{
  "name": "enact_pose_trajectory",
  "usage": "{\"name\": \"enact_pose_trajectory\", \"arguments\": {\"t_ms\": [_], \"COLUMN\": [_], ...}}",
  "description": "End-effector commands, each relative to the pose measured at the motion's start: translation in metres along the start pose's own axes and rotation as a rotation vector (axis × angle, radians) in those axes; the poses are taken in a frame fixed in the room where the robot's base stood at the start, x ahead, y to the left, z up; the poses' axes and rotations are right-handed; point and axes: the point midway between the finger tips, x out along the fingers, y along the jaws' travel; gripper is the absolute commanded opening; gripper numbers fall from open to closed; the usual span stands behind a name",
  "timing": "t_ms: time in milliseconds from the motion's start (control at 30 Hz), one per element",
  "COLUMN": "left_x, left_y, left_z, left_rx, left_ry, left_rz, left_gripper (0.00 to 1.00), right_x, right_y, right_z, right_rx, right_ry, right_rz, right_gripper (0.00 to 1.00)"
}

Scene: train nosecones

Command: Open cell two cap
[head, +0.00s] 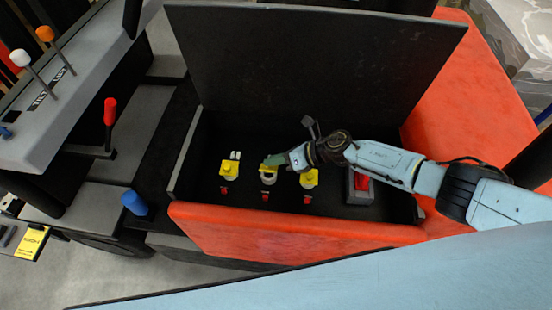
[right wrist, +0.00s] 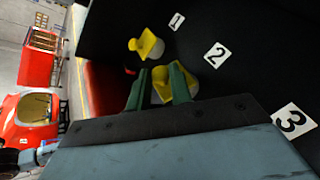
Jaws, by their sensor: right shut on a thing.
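Three yellow caps on pale round cells stand in a row in the black open box in the head view. The middle one, the cell two cap (head: 267,169), is at the fingers of my right gripper (head: 276,160). In the right wrist view the green fingers (right wrist: 159,84) are on either side of this cap (right wrist: 163,95), beside the label 2 (right wrist: 217,55). The gripper is shut on it and partly hides it. The cell one cap (head: 229,169) is to the left and the cell three cap (head: 309,179) to the right. My left gripper is not in view.
The box's black lid (head: 310,60) stands raised behind the cells. An orange-red front wall (head: 290,235) borders the box. A red switch (head: 361,183) is at right inside it. A blue knob (head: 134,202) and a red-handled lever (head: 110,112) stand at left.

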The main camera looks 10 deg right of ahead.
Motion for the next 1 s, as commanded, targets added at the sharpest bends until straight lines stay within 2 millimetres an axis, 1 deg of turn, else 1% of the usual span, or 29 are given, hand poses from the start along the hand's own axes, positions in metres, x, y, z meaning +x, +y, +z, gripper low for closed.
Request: {"name": "enact_pose_trajectory", "arguments": {"t_ms": [100,133,267,767,867,1000], "left_x": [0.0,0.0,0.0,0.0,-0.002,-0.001], "left_y": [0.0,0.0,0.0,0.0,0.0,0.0], "left_z": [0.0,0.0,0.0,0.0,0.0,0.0], "left_rx": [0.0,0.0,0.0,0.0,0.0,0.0], "left_ry": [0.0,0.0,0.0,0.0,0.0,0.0], "left_rz": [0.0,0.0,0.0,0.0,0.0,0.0], "left_gripper": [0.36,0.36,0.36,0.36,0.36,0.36], "right_x": [0.0,0.0,0.0,0.0,0.0,0.002], "right_y": [0.0,0.0,0.0,0.001,0.002,0.007], "right_z": [0.0,-0.001,-0.001,-0.001,-0.004,-0.012], "right_rx": [-0.001,-0.001,-0.001,-0.009,-0.043,-0.147], "right_ry": [0.0,0.0,0.0,-0.003,-0.018,-0.067], "right_rz": [-0.001,-0.001,-0.001,-0.004,-0.018,-0.06], "right_gripper": [0.0,0.24,0.41,0.41,0.41,0.41]}}
